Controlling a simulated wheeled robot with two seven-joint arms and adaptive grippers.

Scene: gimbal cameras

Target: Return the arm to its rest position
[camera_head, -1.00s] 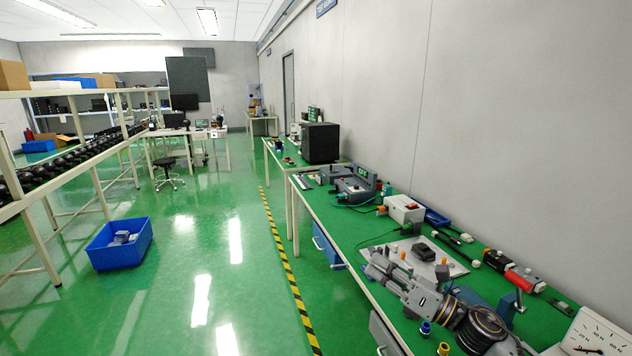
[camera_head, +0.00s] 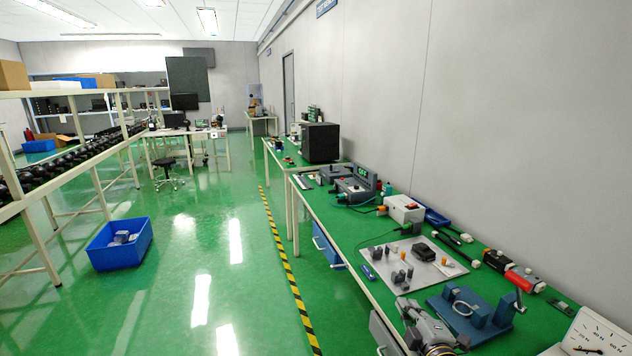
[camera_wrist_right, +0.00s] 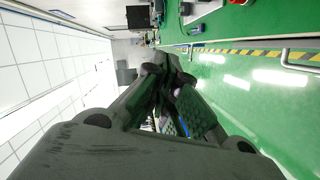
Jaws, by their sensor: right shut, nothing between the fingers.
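My right arm comes in at the bottom right of the head view, over the near edge of the green workbench (camera_head: 372,230). My right gripper (camera_head: 404,304) is at the front edge of the bench, below the light grey plate (camera_head: 436,270). In the wrist view the right gripper's dark fingers (camera_wrist_right: 172,62) come together and hold nothing. The wrist view looks along the fingers toward the room, with the white ceiling at left and the green floor at right. My left gripper is in neither view.
The plate carries several small grey and orange parts and a black block (camera_head: 424,250). A blue fixture (camera_head: 470,306) stands right of my right gripper. A white dial meter (camera_head: 592,334) is at the bottom right. A blue bin (camera_head: 120,244) stands on open floor at left.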

